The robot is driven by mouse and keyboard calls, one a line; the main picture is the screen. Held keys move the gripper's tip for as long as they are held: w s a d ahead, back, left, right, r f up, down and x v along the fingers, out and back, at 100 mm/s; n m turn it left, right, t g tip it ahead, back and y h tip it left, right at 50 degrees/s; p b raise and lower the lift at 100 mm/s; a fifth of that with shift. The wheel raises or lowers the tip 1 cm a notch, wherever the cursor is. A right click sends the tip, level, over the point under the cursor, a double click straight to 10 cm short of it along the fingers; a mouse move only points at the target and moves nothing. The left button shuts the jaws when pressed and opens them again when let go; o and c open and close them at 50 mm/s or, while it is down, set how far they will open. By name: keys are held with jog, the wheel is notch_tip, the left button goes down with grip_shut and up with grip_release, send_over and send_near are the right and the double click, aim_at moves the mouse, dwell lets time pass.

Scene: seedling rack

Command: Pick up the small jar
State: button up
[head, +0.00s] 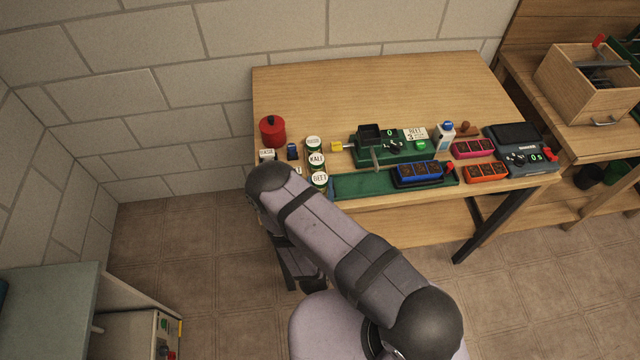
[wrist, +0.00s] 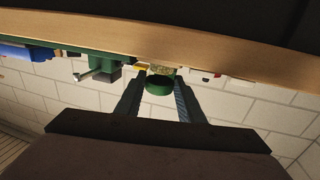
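Small jars with round labelled lids stand in a column at the left part of the bench: a top one (head: 313,142), a middle one marked KALE (head: 316,160) and a front one marked BEET (head: 319,179). In the wrist view, which is upside down, a small jar with a green lid (wrist: 159,86) hangs from the bench edge line between my fingertips. My gripper (wrist: 161,82) is open, its two fingers on either side of that jar, with thin gaps. I cannot tell which label it bears. In the head view my gripper is hidden behind my arm.
The back of the bench (head: 385,85) is clear.

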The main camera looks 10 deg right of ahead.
aim_at(320, 185)
jog(key=shift+c, duration=0.8)
jog(key=shift+r, duration=0.15)
jog(key=shift+r+b, duration=0.95)
jog(key=shift+r, duration=3.85)
